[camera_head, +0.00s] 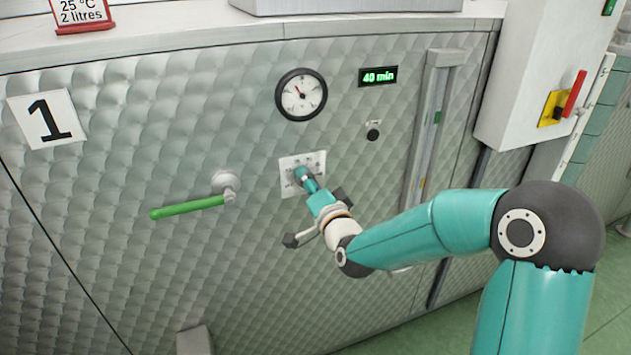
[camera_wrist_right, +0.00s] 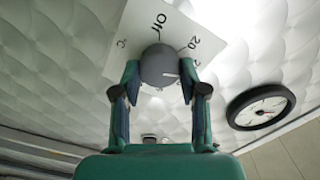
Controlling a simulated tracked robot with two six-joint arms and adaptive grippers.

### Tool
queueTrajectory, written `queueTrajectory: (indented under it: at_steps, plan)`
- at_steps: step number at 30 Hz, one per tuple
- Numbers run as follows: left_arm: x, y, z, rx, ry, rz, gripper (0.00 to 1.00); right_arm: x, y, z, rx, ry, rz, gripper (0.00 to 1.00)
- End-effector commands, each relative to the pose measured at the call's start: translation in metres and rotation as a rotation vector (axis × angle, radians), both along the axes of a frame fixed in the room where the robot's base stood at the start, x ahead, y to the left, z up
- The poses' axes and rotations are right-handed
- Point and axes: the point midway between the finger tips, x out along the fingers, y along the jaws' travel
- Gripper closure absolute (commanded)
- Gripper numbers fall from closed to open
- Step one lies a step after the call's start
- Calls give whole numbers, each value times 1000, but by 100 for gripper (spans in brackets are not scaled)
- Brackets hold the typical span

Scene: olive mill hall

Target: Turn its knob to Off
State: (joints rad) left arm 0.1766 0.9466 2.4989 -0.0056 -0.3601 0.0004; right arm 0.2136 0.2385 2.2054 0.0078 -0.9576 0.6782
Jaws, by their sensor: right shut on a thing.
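The knob (camera_wrist_right: 159,66) is a round dark grey dial on a white marked plate (camera_wrist_right: 196,30). In the wrist view, "Off" is at the top of the plate and "20" is to the right. A small light mark shows on the right part of the knob's face, apart from "Off". My right gripper (camera_wrist_right: 159,80) is shut on the knob, one finger on each side. In the head view the plate (camera_head: 288,163) shows on the quilted metal front, and my right gripper (camera_head: 304,177) hides most of the knob. My left gripper is not in view.
A green-handled lever (camera_head: 188,208) sticks out left of the plate. A round gauge (camera_head: 301,94), a "40 min" display (camera_head: 378,76) and a small black button (camera_head: 373,134) are above and right. A white box with a red-handled switch (camera_head: 574,93) stands at right.

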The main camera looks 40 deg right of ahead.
Motion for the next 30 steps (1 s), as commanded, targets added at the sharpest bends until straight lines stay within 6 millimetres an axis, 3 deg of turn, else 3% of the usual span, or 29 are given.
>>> queueTrajectory:
  at_steps: [1,30]
  plan:
    - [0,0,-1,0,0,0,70,0,4,-7,2,19,12,92]
    - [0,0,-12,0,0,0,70,-1,2,-9,-63,33,7,92]
